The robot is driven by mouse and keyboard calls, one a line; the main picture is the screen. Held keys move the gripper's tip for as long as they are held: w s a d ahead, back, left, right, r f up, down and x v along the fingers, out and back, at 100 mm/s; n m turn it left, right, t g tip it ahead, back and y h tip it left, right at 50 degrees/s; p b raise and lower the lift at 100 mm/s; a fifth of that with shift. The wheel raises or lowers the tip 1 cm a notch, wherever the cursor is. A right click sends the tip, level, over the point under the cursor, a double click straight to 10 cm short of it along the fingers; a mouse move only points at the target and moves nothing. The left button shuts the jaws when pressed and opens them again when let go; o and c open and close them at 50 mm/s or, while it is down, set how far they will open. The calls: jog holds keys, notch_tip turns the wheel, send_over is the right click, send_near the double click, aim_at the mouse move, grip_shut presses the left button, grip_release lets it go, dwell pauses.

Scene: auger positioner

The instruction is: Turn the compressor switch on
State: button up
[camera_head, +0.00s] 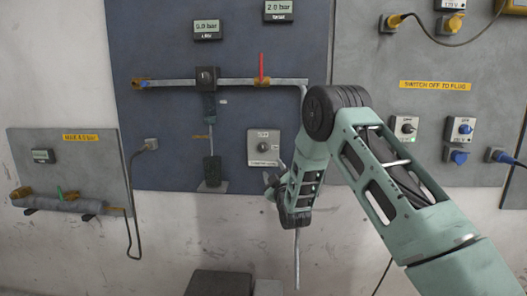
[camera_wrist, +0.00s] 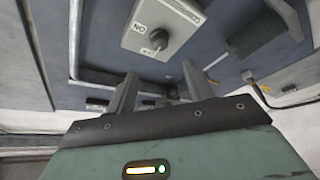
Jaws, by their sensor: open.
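The compressor switch (camera_head: 258,135) is a light grey plate with a round dark knob, on the lower part of the blue-grey wall panel. In the head view a small label shows above the knob and another below it. The switch also shows in the wrist view (camera_wrist: 182,22), upside down and ahead of the fingers, with its knob (camera_wrist: 158,38) unobstructed. My gripper (camera_head: 270,181) is just below the switch. Its two fingers are apart and empty in the wrist view (camera_wrist: 158,74), with a gap to the knob. Which way the knob points is too small to tell.
A pipe with a red lever (camera_head: 261,67) runs above the switch, and a vertical rod descends to its left. Displays read 0.0 bar (camera_head: 207,29) and 2.0 bar (camera_head: 279,11). Sockets with switches (camera_head: 405,128) sit on the right panel. A dark box (camera_head: 218,284) stands below.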

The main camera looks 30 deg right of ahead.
aim_at(264, 150)
jog(key=p+x, duration=0.3)
jog(key=x, duration=0.9)
jog(key=shift+w+d+r, duration=0.1)
jog(key=shift+w, duration=0.15)
jog(key=c, duration=1)
